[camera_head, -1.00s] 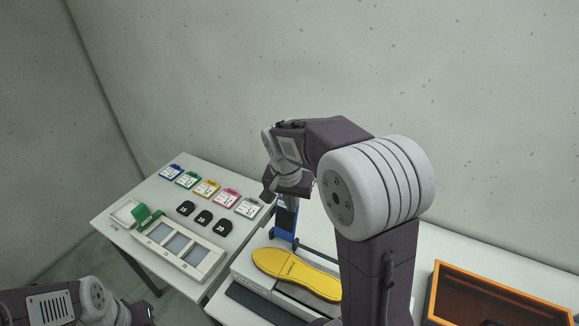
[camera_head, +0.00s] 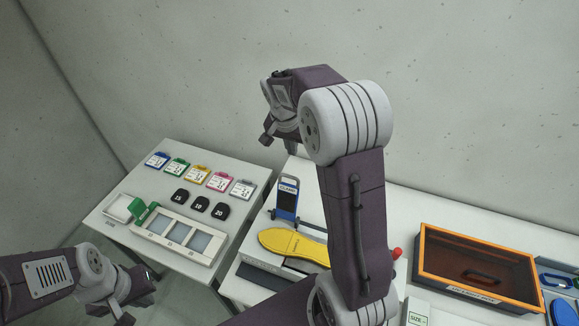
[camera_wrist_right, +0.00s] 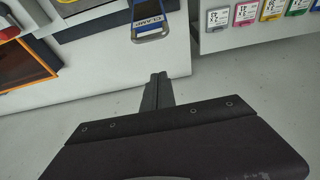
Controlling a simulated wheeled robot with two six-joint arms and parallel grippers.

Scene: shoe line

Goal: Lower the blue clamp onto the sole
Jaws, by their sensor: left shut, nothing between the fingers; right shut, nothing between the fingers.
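The blue clamp (camera_head: 287,202), with a dark labelled face and a grey handle on top, stands upright behind the yellow sole (camera_head: 293,244). Whether its lower end touches the sole, I cannot tell. My left gripper (camera_head: 128,304) is low at the left, shut and empty, far from the clamp.
A side table (camera_head: 240,166) at the left holds coloured cards, black numbered pieces and a panel with windows (camera_head: 180,239). An orange-framed box (camera_head: 480,262) stands at the right, with a red knob (camera_head: 397,253) to its left. My right arm crosses in front of the bench.

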